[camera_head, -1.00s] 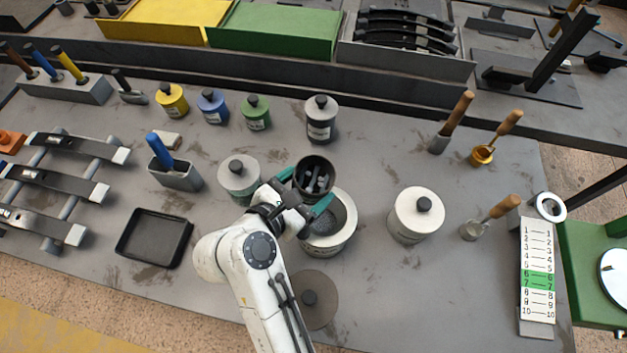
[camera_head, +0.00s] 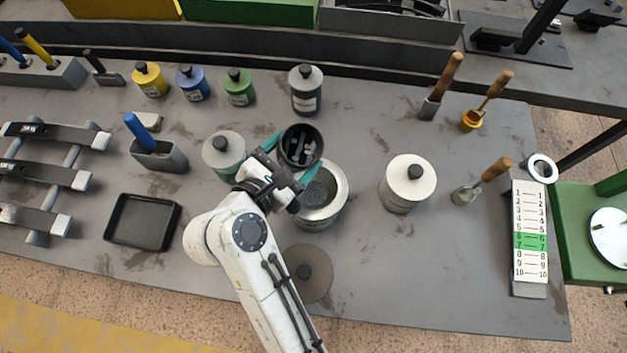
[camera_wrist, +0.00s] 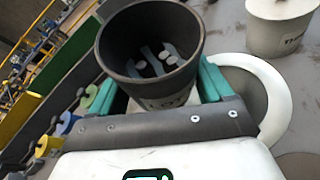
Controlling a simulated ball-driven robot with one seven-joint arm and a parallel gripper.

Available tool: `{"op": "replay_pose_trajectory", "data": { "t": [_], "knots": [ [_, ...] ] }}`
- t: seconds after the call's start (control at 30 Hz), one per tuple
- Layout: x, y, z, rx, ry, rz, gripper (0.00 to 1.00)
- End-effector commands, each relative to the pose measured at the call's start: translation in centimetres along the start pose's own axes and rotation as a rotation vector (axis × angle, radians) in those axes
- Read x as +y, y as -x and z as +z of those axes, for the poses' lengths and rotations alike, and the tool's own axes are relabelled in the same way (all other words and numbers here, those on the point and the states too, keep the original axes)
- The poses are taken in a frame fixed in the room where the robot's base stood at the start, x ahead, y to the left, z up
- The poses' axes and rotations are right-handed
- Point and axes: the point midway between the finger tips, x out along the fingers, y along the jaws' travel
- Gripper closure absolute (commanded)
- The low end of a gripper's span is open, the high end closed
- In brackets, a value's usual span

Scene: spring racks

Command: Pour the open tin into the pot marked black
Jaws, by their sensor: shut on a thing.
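The open tin (camera_head: 301,148) is a dark round can, upright or nearly so, with several small grey pieces inside. It also shows in the wrist view (camera_wrist: 165,98), with a label partly hidden by my gripper. My gripper (camera_head: 296,166) is shut on the tin, its teal fingers on either side of it. An open white pot (camera_head: 338,203) with dark grey contents stands just below and right of the tin in the head view, partly hidden by it. In the wrist view the pot's rim (camera_wrist: 279,105) shows behind the right finger. I cannot read its marking.
A grey-lidded pot (camera_head: 224,157) stands left of my gripper, a white-lidded pot (camera_head: 401,190) to the right. A flat round lid (camera_head: 312,289) lies in front. A black tray (camera_head: 143,247) lies left. Yellow (camera_head: 150,83), blue, green and dark tins line the back.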

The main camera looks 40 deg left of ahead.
Motion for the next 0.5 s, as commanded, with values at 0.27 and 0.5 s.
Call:
{"op": "replay_pose_trajectory", "data": {
  "t": [0.27,0.5],
  "knots": [
    [0.06,0.03,0.07,-0.001,0.0,0.001,0.63],
    [0.14,-0.03,0.02,-0.011,-0.026,0.014,0.63]
  ]
}}
